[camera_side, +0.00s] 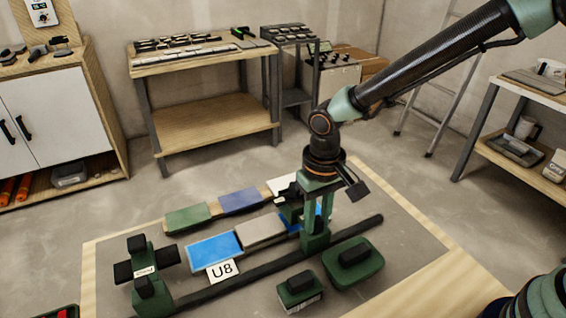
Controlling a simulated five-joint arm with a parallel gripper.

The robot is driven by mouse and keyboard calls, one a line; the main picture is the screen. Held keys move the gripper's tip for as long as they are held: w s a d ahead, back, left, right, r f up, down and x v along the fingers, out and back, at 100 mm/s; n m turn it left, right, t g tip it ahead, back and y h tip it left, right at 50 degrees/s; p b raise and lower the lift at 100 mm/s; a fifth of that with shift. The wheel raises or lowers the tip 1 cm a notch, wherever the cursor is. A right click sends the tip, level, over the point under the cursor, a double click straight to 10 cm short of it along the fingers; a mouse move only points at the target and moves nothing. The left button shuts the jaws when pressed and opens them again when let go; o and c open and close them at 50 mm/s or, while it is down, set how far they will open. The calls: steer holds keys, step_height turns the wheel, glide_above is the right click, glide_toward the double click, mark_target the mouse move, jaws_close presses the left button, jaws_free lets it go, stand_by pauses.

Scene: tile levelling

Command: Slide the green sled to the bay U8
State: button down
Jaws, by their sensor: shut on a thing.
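My gripper (323,172) points down at the right part of the work board and is shut on the green sled (316,237). The sled stands over a long dark rail (245,275), near its right end. The white label U8 (221,270) stands at the front edge of a bright blue tile (213,249), left of the sled. A beige tile (262,232) lies between that blue tile and the sled. Another blue tile is partly hidden behind the sled. The exact grip is hard to make out.
A green and black fixture (143,272) stands at the rail's left end. A green float with a black handle (353,262) and a small green block (299,290) lie in front of the rail. Green (187,218) and violet-blue (240,201) tiles lie in the back row.

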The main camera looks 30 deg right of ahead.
steer(key=shift+w+a+r, duration=0.1)
steer(key=shift+a, duration=8.1)
steer(key=c, duration=0.7)
jaws_free()
steer(key=shift+d, duration=0.1)
steer(key=shift+r, duration=3.45)
